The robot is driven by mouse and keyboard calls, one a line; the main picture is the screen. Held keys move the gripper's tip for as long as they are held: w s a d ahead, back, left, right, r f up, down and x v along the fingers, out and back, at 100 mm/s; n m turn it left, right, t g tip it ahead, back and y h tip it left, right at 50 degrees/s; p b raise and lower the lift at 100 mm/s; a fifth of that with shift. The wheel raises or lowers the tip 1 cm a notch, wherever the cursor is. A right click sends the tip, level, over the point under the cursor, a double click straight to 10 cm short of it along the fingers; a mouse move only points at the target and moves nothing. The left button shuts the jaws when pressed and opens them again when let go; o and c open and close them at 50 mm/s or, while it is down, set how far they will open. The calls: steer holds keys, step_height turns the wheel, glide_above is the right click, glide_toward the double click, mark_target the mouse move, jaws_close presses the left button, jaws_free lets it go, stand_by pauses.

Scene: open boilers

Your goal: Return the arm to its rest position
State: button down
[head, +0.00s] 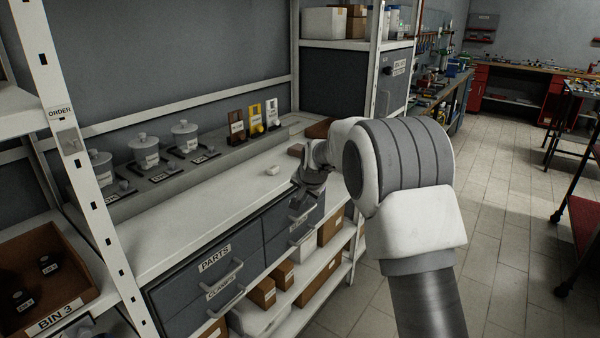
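My arm (400,170) reaches in from the lower right and bends over toward the counter. My gripper (303,196) hangs at the front edge of the counter, pointing down, just above and in front of the right-hand drawers. The arm's wrist partly covers it, and its fingers are too small and dark to tell whether they are open or shut. I see nothing clearly held in it. Three pale lidded boilers stand on the shelf at the left: one (98,168), one (144,153) and one (185,138). Small dark labelled bases lie before them.
A shelf post (85,170) and a brown bin (40,268) stand left. Open tiled floor (500,240) lies right.

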steer(key=s+d+r+n+p, duration=0.1)
steer(key=s+d+r, duration=0.3)
steer(key=s+r, duration=0.6)
steer(key=s+d+r+n+p, duration=0.2)
steer(key=s+d+r, duration=0.4)
steer(key=s, duration=0.5)
steer(key=s+d+n+g+h+p, duration=0.1)
steer(key=s+d, duration=0.3)
steer(key=s, duration=2)
steer(key=shift+r+n+h+p, duration=0.4)
steer(key=shift+r+n+p, duration=0.1)
steer(key=shift+n, duration=0.4)
